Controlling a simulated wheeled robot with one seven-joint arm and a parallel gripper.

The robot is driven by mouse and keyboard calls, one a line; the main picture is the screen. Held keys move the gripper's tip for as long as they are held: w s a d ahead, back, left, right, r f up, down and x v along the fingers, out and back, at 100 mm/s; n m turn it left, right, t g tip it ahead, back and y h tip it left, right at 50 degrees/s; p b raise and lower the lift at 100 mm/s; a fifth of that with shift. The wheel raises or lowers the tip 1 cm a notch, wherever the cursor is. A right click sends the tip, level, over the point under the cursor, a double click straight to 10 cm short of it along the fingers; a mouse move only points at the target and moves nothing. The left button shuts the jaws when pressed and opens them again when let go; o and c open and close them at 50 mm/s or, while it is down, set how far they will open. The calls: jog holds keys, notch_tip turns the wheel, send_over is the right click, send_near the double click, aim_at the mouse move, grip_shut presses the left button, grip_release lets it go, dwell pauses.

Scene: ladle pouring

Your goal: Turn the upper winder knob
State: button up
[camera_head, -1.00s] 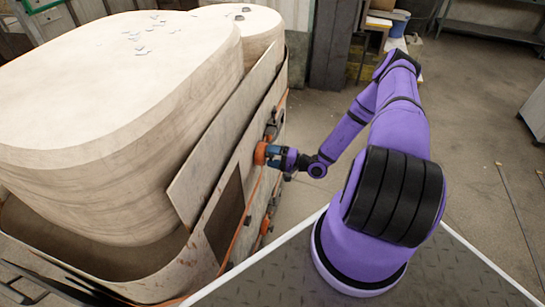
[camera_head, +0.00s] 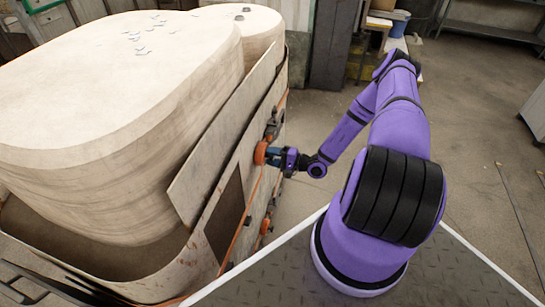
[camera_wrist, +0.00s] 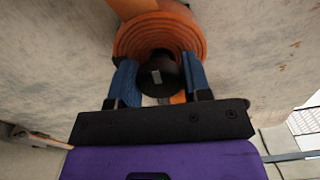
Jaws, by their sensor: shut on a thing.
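The upper winder knob is an orange round piece with a dark centre (camera_head: 261,153) on the side panel of the large box, in the head view. In the wrist view the orange ringed knob (camera_wrist: 160,35) fills the top middle. My gripper (camera_head: 272,155) reaches it from the right. In the wrist view the two blue fingers of my gripper (camera_wrist: 158,82) stand on either side of the dark round centre and are shut on it. The fingertips are partly hidden against the orange rings.
The box's worn side panel (camera_head: 222,220) runs along the arm's left, with another orange fitting (camera_head: 265,226) lower down. Large pale rounded blocks (camera_head: 110,90) stand in the box. Open concrete floor (camera_head: 470,110) lies to the right.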

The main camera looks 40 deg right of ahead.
jog(key=m, duration=1.2)
jog(key=shift+m, duration=0.3)
jog(key=m, duration=0.3)
jog(key=shift+m, duration=0.4)
jog(key=m, duration=1.2)
jog(key=shift+f+m, duration=0.1)
jog(key=shift+m, duration=2)
